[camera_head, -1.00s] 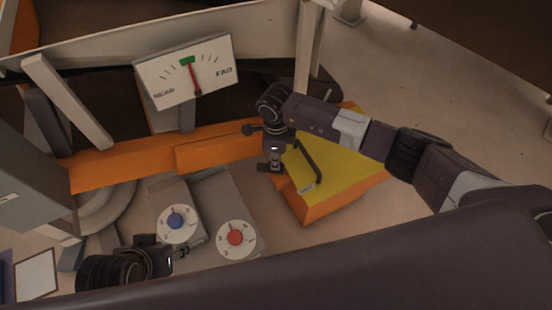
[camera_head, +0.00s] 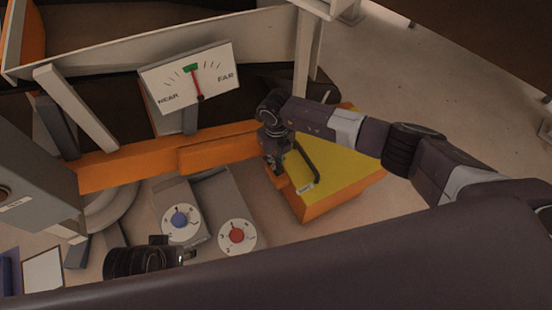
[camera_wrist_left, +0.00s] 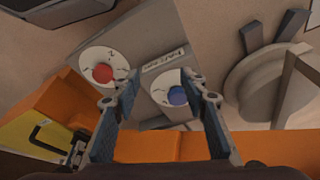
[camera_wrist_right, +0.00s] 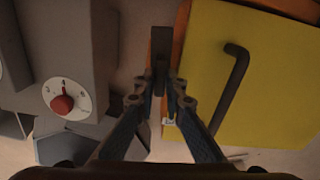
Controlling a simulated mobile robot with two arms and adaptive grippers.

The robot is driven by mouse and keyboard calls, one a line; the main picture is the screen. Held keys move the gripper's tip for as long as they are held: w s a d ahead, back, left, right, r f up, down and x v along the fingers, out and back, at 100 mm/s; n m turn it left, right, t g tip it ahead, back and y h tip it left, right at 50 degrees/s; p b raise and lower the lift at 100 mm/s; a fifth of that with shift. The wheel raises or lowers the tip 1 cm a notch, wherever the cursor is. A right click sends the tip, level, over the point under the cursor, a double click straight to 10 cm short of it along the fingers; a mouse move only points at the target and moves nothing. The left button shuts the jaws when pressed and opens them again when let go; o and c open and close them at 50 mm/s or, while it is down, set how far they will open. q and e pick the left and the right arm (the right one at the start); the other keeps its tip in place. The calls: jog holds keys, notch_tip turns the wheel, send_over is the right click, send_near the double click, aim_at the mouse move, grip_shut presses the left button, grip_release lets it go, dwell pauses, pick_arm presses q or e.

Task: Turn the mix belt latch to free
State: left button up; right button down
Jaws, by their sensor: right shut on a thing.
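A yellow-topped orange block (camera_head: 340,170) sits right of centre in the head view, with a dark bent handle (camera_head: 308,160) and a small label (camera_head: 305,188). The block (camera_wrist_right: 275,80) and handle (camera_wrist_right: 231,82) fill the right of the right wrist view. My right gripper (camera_head: 279,166) is at the block's left edge. In the right wrist view its fingers (camera_wrist_right: 161,100) close on a dark upright bar (camera_wrist_right: 160,45). I cannot tell whether this bar is the latch; no readable latch marking shows. My left gripper (camera_wrist_left: 160,95) is open and empty, above the dials.
A red-knob dial (camera_head: 237,237) and a blue-knob dial (camera_head: 180,222) stand left of the block. A NEAR–FAR gauge (camera_head: 205,75) has its red needle near the green mark. An orange beam (camera_head: 120,165) runs behind. Clear floor lies to the right.

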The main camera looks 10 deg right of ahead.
pick_arm(q)
jog(key=shift+x, duration=1.1)
pick_arm(e)
jog(key=shift+m, duration=0.7)
pick_arm(q)
jog(key=shift+s, duration=0.2)
pick_arm(e)
jog(key=c, duration=2)
grip_release()
pick_arm(q)
jog(key=shift+f, duration=0.1)
pick_arm(e)
notch_tip(320, 180, up, 12)
jog(key=shift+r, duration=0.1)
